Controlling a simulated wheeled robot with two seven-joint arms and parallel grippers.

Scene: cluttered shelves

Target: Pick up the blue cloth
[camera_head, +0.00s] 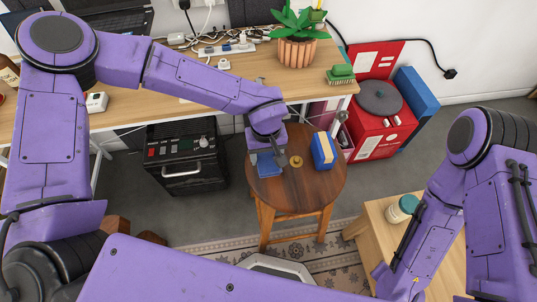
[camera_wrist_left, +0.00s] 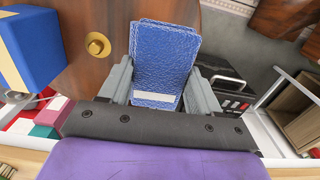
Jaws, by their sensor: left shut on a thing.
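The blue cloth (camera_head: 265,166) is at the left part of the round wooden stool top (camera_head: 310,187). In the left wrist view the cloth (camera_wrist_left: 163,55) is a folded, textured blue rectangle with a white label at its near edge. My left gripper (camera_head: 267,146) is over the stool, shut on the cloth, with one finger at each side of it. I cannot tell whether the cloth touches the stool top. My right arm shows at the right, but its gripper is not in view.
A blue and cream box (camera_head: 324,150) and a small brass knob-like object (camera_head: 296,161) stand on the stool beside the cloth. A desk (camera_head: 320,85) with a potted plant (camera_head: 297,45) is behind. A black appliance (camera_head: 187,160) is left of the stool.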

